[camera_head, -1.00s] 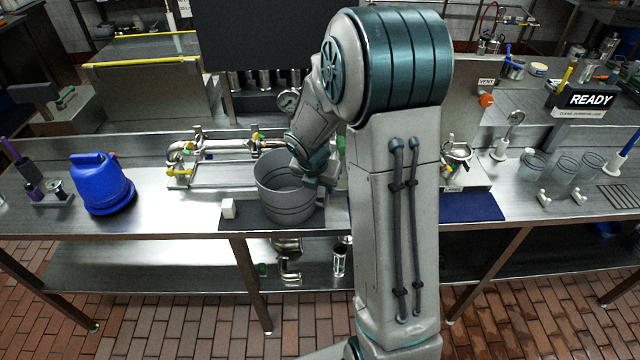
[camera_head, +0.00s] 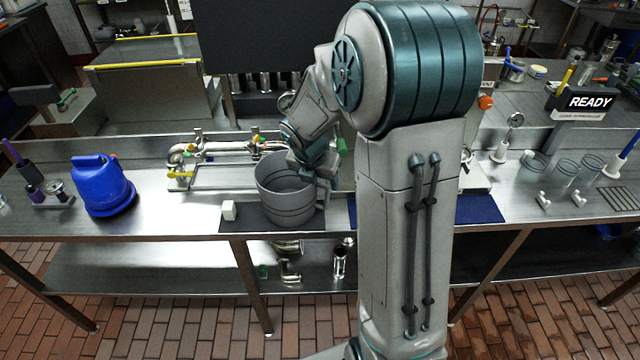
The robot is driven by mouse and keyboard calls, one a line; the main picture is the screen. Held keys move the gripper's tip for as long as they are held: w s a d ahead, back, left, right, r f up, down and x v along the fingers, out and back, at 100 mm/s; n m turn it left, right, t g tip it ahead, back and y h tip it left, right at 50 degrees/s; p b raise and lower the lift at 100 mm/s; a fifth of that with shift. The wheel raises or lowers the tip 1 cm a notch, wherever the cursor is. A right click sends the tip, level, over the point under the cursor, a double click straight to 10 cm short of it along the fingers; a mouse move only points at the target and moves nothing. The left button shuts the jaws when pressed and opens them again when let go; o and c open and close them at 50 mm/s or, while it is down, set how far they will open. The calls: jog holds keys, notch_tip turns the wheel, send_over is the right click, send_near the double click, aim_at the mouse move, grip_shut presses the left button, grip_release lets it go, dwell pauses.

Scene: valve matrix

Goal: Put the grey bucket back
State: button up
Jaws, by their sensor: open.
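The grey bucket (camera_head: 284,199) stands upright on a dark mat (camera_head: 240,216) on the steel bench, left of my arm. My gripper (camera_head: 318,178) is at the bucket's right rim, open. Its fingertips are mostly hidden by my own wrist and the bucket. I cannot tell whether it touches the rim.
A blue mat (camera_head: 479,208) and several clear beakers (camera_head: 565,172) are to the right. Bench between jug and block is clear.

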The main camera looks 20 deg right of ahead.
jog(key=v, duration=0.7)
jog(key=s+a+r+m+y, duration=0.1)
jog(key=s+a+r+m, duration=0.1)
jog(key=s+m, duration=0.8)
jog(key=s+a+r+m+t+y, duration=0.1)
jog(key=s+r+m, duration=0.3)
jog(key=s+m, duration=0.6)
jog(key=shift+s+a+r+m+y, duration=0.35)
jog(key=shift+a+m, duration=0.5)
jog(key=shift+m, duration=2.95)
